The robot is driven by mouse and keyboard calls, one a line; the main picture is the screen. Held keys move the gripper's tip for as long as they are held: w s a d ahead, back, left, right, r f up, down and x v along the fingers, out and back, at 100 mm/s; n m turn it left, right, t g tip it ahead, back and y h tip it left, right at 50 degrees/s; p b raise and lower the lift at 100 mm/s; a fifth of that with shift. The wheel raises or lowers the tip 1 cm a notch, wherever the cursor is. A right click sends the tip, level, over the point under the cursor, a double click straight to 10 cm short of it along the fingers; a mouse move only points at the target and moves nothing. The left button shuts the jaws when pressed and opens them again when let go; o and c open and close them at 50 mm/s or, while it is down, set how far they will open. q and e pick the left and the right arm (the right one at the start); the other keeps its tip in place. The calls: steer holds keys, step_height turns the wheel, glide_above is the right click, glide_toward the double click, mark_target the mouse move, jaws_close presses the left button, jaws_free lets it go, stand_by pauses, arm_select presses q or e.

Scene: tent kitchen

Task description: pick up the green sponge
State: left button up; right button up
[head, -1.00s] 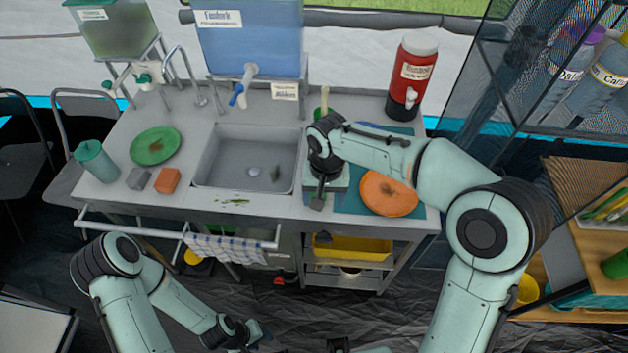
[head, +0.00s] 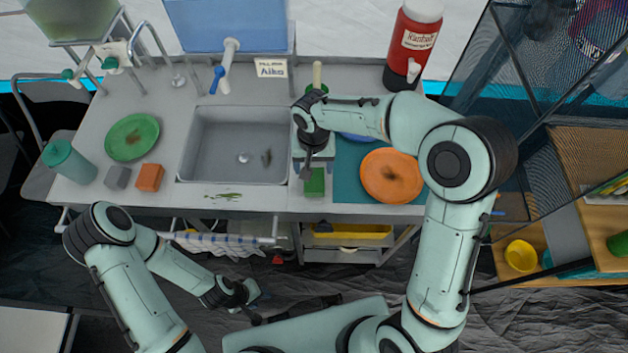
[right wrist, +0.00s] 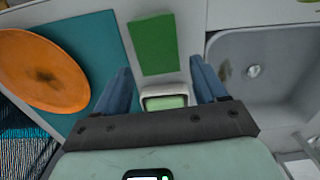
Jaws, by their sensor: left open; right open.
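The green sponge (head: 315,182) lies on the counter to the right of the sink, near the front edge, left of the teal mat. It also shows in the right wrist view as a flat green block (right wrist: 153,44), just beyond the fingertips. My right gripper (right wrist: 160,68) is open and empty, with its two blue fingers apart. In the head view, its wrist hangs over the counter beside the sponge, and the arm partly hides that spot. My left gripper (head: 259,307) is open and empty, low in front of the counter, well away from the sponge.
The sink (head: 238,145) is left of the sponge. An orange plate (head: 392,176) lies on the teal mat (head: 346,190) at the right. An orange block (head: 149,177), a grey block (head: 117,177) and a green plate (head: 132,137) are on the left. A red dispenser (head: 413,45) stands behind.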

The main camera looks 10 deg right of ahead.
mark_target(314, 175)
step_height(314, 175, down, 5)
steer(key=shift+d+f, duration=0.1)
steer(key=shift+f, duration=0.1)
steer(key=c, duration=0.7)
arm_select(q)
steer(key=shift+w+r, duration=0.15)
arm_select(e)
steer(key=shift+r, duration=0.2)
arm_select(q)
steer(key=shift+w+r+p, duration=0.95)
steer(key=shift+w+r, duration=0.05)
steer(key=shift+r, duration=0.15)
arm_select(e)
step_height(314, 175, up, 20)
steer(key=shift+f, duration=0.15)
